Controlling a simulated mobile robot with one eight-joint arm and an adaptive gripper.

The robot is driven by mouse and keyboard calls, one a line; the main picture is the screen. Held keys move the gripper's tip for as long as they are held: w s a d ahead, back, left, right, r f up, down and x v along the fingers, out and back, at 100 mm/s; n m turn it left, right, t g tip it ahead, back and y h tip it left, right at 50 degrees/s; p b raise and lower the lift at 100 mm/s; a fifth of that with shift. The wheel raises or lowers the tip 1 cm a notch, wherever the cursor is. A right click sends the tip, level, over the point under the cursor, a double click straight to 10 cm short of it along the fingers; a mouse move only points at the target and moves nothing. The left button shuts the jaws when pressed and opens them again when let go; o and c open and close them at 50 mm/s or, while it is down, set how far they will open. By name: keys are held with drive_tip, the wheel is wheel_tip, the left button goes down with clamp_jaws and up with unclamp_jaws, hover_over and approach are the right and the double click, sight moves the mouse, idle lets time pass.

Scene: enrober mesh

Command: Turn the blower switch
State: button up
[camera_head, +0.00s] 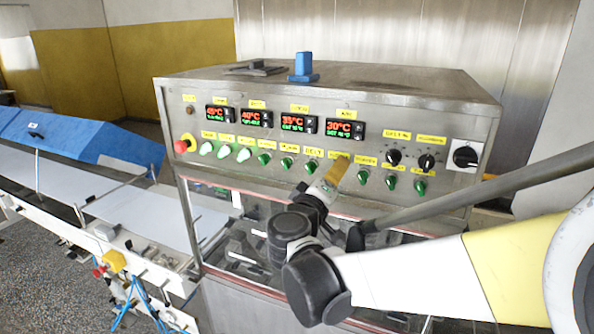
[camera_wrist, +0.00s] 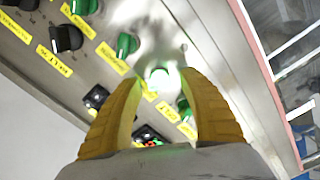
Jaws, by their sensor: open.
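The steel control panel (camera_head: 330,125) has a row of green switches with yellow labels, too small or blurred for me to tell which is the blower switch. Three switches at the left (camera_head: 224,151) look pale and lit; others, such as one right of my gripper (camera_head: 363,177), are dark green. My gripper (camera_head: 341,168) is in front of the row, hiding part of it. In the wrist view, my gripper (camera_wrist: 160,82) is open, its yellow fingers on either side of a bright whitish-green switch (camera_wrist: 158,77). Contact cannot be told. Another green switch (camera_wrist: 185,108) is partly behind the right finger.
Black knobs (camera_head: 426,161) and a larger black rotary switch (camera_head: 465,157) are at the panel's right. A red button (camera_head: 185,143) is at its left. Temperature displays (camera_head: 345,129) run above the switches. A conveyor (camera_head: 130,205) extends left. A blue object (camera_head: 303,68) stands on top.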

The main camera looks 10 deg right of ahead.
clamp_jaws()
idle(0.5)
drive_tip(key=n+b, duration=0.2)
drive_tip(key=n, duration=0.3)
drive_tip(key=shift+n, duration=0.4)
drive_tip(key=n+b, duration=0.1)
drive_tip(key=n, duration=0.4)
drive_tip(key=shift+n, duration=0.7)
